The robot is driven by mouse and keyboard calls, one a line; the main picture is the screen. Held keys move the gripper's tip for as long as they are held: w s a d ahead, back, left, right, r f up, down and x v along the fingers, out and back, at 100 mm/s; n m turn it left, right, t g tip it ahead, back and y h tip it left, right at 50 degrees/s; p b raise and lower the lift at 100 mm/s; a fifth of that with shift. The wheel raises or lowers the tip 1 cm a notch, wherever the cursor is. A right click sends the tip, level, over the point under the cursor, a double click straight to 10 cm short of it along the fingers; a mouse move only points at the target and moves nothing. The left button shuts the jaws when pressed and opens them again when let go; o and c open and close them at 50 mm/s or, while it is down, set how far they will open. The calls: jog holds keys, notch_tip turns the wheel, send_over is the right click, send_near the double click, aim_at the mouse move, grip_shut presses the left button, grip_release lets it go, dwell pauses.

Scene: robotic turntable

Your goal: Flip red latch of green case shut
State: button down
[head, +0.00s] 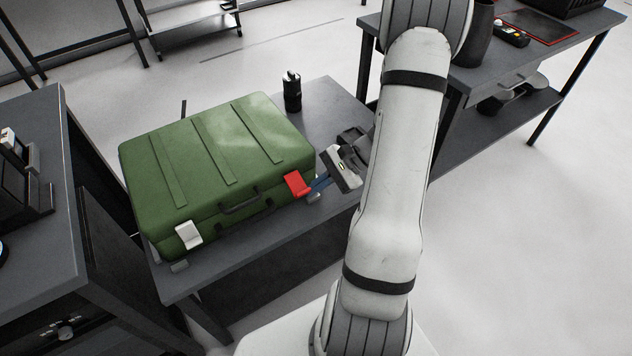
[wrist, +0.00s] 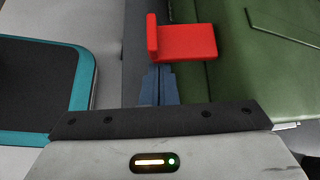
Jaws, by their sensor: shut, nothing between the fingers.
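The green case (head: 190,150) lies closed on a grey table, its lid flat. Its red latch (head: 298,184) is at the front right corner; whether it is fully seated cannot be told. A white latch (head: 188,235) is at the front left. My gripper (head: 318,185) is just right of the red latch, its blue fingers shut and empty. In the wrist view the red latch (wrist: 185,42) juts out beside the green case (wrist: 240,85), with the blue fingertips (wrist: 158,75) just below it in the picture. Whether they touch cannot be told.
A black bottle (head: 292,92) stands on the table (head: 325,105) behind the case. A dark workbench (head: 45,200) is close on the left, another (head: 560,50) at the back right. A teal-edged dark panel (wrist: 40,85) shows left in the wrist view.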

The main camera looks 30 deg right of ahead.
jog(key=shift+r, duration=0.1)
jog(key=shift+r+p, duration=0.6)
jog(key=shift+r, duration=0.15)
jog(key=shift+d+r, duration=0.2)
jog(key=shift+r, duration=0.05)
jog(key=p+v, duration=0.5)
jog(key=v, duration=0.4)
jog(key=shift+d, duration=0.25)
jog(key=shift+w+r, duration=0.15)
jog(key=shift+r, duration=0.05)
